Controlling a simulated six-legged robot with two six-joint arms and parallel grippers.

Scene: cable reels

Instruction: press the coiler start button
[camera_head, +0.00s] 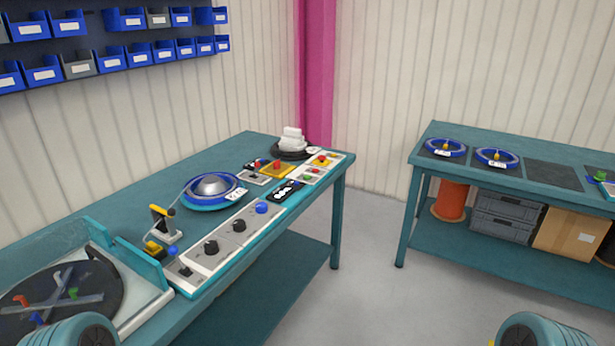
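A teal workbench (130,195) on the left carries a long light control panel (222,247) along its front edge. The panel has black knobs (239,226), a blue button (262,207) and a small black display (283,193). Another red button (276,163) sits on a yellow box nearby. I cannot read any label that marks the coiler start button. Neither gripper is in view; only rounded teal parts show at the bottom corners.
A blue reel with a silver dome (211,186) sits mid-bench. A dark turntable (60,292) is at the near left. A second teal bench (515,165) with reels stands at the right, boxes on its shelf. Grey floor (355,250) lies open between the benches.

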